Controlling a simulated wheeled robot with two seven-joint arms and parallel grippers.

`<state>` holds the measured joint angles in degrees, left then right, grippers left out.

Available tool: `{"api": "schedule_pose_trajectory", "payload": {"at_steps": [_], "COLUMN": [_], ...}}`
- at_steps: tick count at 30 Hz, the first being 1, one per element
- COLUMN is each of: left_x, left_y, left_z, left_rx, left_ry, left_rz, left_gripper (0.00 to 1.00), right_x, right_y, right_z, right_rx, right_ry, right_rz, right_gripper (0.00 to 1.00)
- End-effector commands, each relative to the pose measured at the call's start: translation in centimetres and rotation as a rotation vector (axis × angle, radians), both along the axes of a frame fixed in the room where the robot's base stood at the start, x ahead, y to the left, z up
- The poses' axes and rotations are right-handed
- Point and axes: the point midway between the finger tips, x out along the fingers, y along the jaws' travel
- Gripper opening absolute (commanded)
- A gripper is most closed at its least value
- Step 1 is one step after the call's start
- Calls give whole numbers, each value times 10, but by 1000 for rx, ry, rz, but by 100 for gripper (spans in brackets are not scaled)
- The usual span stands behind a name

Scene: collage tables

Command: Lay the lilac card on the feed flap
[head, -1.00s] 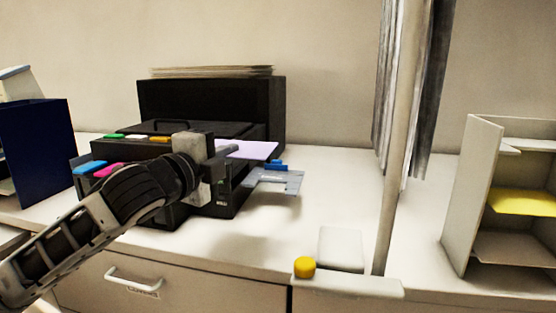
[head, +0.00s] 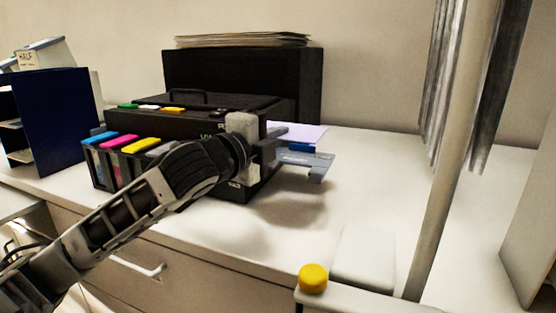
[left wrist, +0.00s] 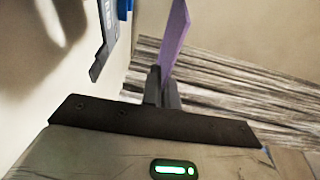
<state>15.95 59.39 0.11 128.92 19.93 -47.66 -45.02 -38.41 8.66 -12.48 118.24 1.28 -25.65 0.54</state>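The lilac card (head: 300,131) is held out flat in my left gripper (head: 274,140), whose fingers are shut on its near edge. In the left wrist view the card (left wrist: 176,38) shows nearly edge-on between the two fingers (left wrist: 162,88). The feed flap (head: 308,160) is a grey-blue plate jutting from the right side of the black printer (head: 215,125). In the left wrist view the flap (left wrist: 104,42) is left of the card, with a gap between them. The card appears above and behind the flap. My right gripper is in neither view.
Cyan, magenta and yellow cartridges (head: 143,146) sit at the printer's front left. A blue binder (head: 55,120) stands at left. A pole (head: 440,150) with hanging strips stands at right. A yellow knob (head: 313,279) is at the front edge. The counter right of the flap is clear.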

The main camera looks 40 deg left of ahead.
Motion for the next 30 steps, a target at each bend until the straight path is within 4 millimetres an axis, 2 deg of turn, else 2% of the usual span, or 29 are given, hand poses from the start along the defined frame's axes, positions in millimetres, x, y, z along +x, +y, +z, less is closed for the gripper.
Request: {"api": "schedule_pose_trajectory", "payload": {"at_steps": [4,14,30], "left_x": [0,7,60], "left_y": [0,2,14], "left_z": [-22,-31,-64], "left_rx": [-1,-2,-3], "left_ry": [0,-1,-1], "left_rz": [0,1,1], "left_gripper": [0,0,0], "right_x": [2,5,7], "right_y": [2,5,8], "right_z": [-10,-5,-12], "right_rx": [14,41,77], "right_ry": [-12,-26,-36], "right_rz": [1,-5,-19], "right_gripper": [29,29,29]}}
